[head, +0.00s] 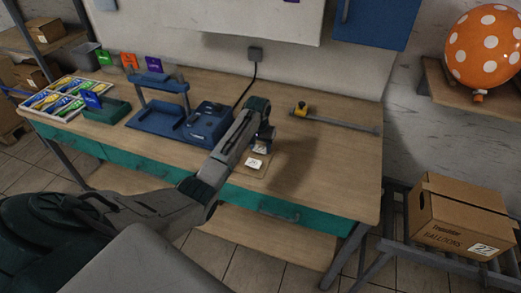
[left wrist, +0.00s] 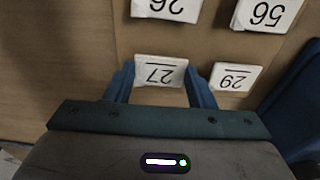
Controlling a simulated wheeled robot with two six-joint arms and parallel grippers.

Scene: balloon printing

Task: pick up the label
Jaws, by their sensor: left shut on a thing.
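The white label marked 27 (left wrist: 160,72) sits between the two blue fingers of my left gripper (left wrist: 158,78) in the left wrist view, its number upside down. My left gripper (head: 262,144) is shut on it, low over the workbench. Other white labels lie close by: 29 (left wrist: 235,77) just right of the fingers, 26 (left wrist: 167,8) and 56 (left wrist: 266,14) farther up. In the head view a white label (head: 254,163) shows on a small brown board beside the gripper. My right gripper is not in view.
A blue machine (head: 207,123) stands left of the gripper on the workbench (head: 330,150). A rail with a yellow slider (head: 340,121) lies at the back right. A cardboard box (head: 460,213) with a 27 label stands at right. A spotted orange balloon (head: 484,45) sits on a shelf.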

